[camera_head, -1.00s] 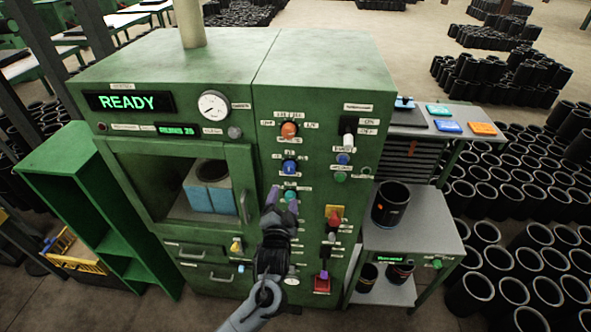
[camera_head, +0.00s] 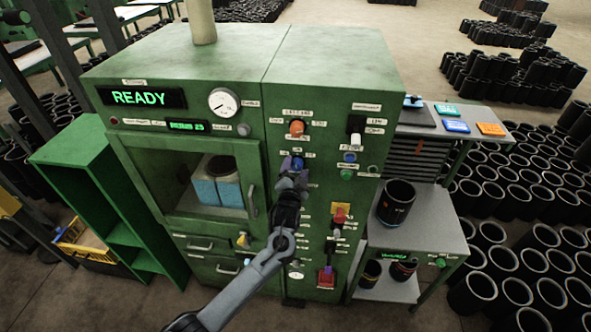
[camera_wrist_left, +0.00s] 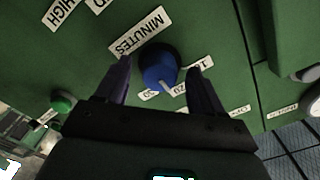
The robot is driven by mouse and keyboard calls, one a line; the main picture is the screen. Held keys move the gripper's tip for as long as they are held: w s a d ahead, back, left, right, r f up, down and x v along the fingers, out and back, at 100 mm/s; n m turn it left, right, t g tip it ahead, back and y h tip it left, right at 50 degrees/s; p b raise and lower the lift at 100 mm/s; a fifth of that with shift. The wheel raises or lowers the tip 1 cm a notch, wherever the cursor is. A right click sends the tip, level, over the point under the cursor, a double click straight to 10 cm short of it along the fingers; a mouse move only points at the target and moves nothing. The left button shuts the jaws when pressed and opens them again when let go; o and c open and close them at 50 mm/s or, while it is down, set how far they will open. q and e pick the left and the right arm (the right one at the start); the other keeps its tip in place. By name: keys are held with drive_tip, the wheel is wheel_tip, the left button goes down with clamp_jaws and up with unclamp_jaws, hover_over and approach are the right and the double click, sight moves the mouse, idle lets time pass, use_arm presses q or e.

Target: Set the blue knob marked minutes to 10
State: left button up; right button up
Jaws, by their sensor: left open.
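The blue knob (camera_wrist_left: 158,67) sits on the green panel under a white label reading MINUTES (camera_wrist_left: 141,32) in the left wrist view. Its pale pointer is toward the lower right of that view, near number labels that are partly hidden. My left gripper (camera_wrist_left: 163,75) is open, with one dark finger on each side of the knob; I cannot tell whether either finger touches it. In the head view my left gripper (camera_head: 293,172) is at the panel and largely covers the knob (camera_head: 297,163). My right gripper is not in view.
The green machine (camera_head: 190,70) shows READY on its display (camera_head: 142,97). An orange knob (camera_head: 296,127) is above the blue one. A yellow-backed red control (camera_head: 340,213) is lower right. A side table (camera_head: 432,228) with a black sleeve (camera_head: 396,203) stands at right.

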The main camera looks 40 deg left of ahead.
use_arm(q)
drive_tip(key=c, duration=1.1)
drive_tip(key=shift+o, duration=0.2)
drive_tip(key=shift+n, duration=0.4)
drive_tip(key=n+b, duration=0.1)
drive_tip(key=n, duration=0.3)
drive_tip(key=shift+f, duration=0.1)
drive_tip(key=shift+n+b, duration=0.8)
drive_tip(key=shift+n, duration=1.3)
drive_tip(key=o, duration=1.1)
drive_tip(key=shift+c, duration=0.2)
